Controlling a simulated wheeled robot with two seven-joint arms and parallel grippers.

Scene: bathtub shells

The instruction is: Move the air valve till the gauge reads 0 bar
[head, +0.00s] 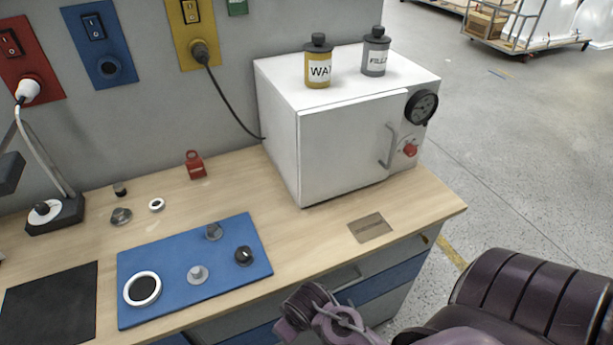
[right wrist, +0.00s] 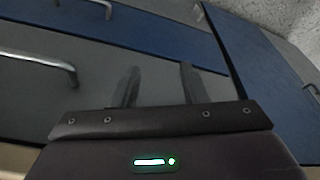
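A white box-shaped cabinet (head: 345,150) stands on the right part of the wooden bench in the head view. Its round black gauge (head: 421,107) is on the narrow right front panel; the needle is too small to read. The red air valve knob (head: 410,150) sits below the gauge, right of the door handle. My right arm shows at the bottom of the head view, below the bench's front edge. In the right wrist view my right gripper (right wrist: 160,80) has its two fingers apart with nothing between them, facing drawer fronts. My left gripper is not in view.
Two bottles, yellow (head: 318,65) and grey (head: 375,52), stand on the cabinet. A blue mat (head: 140,262) with several small parts lies left. A red padlock-like item (head: 195,165) is behind it. Drawer handles (right wrist: 45,65) stick out below the bench. The floor at right is open.

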